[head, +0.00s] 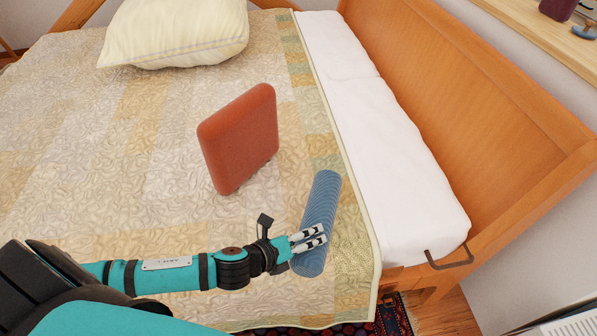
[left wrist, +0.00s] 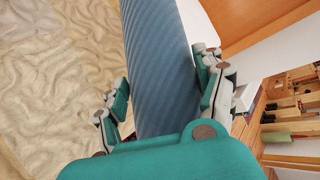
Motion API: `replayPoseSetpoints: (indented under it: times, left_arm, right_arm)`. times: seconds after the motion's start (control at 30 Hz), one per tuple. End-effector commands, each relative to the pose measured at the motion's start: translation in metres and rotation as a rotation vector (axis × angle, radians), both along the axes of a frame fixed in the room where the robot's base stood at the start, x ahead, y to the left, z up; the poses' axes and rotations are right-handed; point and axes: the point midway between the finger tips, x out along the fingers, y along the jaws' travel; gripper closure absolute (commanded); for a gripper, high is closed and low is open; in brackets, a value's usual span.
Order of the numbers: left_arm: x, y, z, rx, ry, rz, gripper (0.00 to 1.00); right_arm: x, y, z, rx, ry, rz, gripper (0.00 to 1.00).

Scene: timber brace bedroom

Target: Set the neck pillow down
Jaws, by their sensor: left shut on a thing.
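The neck pillow (head: 322,200) is a blue, ribbed cylinder near the right side of the quilted bed (head: 120,130). My left gripper (head: 309,238) is shut on it close to its near end. In the left wrist view, the pillow (left wrist: 160,50) runs between the two fingers, with the quilt behind it on the left. I cannot tell whether the pillow touches the quilt or is held just above it. My right gripper is not in view.
A red-brown cushion (head: 238,140) stands upright on the quilt left of the neck pillow. A cream pillow (head: 175,30) lies at the far side. White bedding (head: 385,120) and a wooden board (head: 480,95) edge the right. The quilt between is clear.

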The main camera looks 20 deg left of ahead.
Motion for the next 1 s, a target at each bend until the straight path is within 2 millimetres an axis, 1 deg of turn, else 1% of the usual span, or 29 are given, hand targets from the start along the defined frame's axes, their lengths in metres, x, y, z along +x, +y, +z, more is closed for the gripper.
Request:
replayPoseSetpoints:
  times: [0.1, 0.4, 0.53, 0.63, 0.77, 0.9, 1.0]
  left_arm:
    - [0.026, 0.004, 0.002, 0.001, -0.01, 0.002, 0.75]
    - [0.106, 0.019, -0.005, 0.001, -0.009, 0.003, 0.75]
    - [0.134, 0.023, -0.008, 0.001, -0.009, 0.001, 0.75]
    - [0.147, 0.025, -0.011, -0.001, -0.007, 0.0, 0.75]
    - [0.154, 0.027, -0.014, -0.001, -0.004, 0.0, 0.75]
    - [0.153, 0.026, -0.034, -0.003, -0.001, 0.002, 0.75]
    - [0.153, 0.026, -0.045, -0.002, -0.002, 0.001, 0.75]
  right_arm:
    - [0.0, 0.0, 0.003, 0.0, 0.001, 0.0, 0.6]
    - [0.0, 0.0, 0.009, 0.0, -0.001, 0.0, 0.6]
    - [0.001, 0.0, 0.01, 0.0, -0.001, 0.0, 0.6]
    - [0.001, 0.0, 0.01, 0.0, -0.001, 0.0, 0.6]
    - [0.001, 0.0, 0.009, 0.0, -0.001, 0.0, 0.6]
    - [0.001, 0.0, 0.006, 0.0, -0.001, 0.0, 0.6]
    - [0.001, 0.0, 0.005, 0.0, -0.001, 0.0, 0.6]
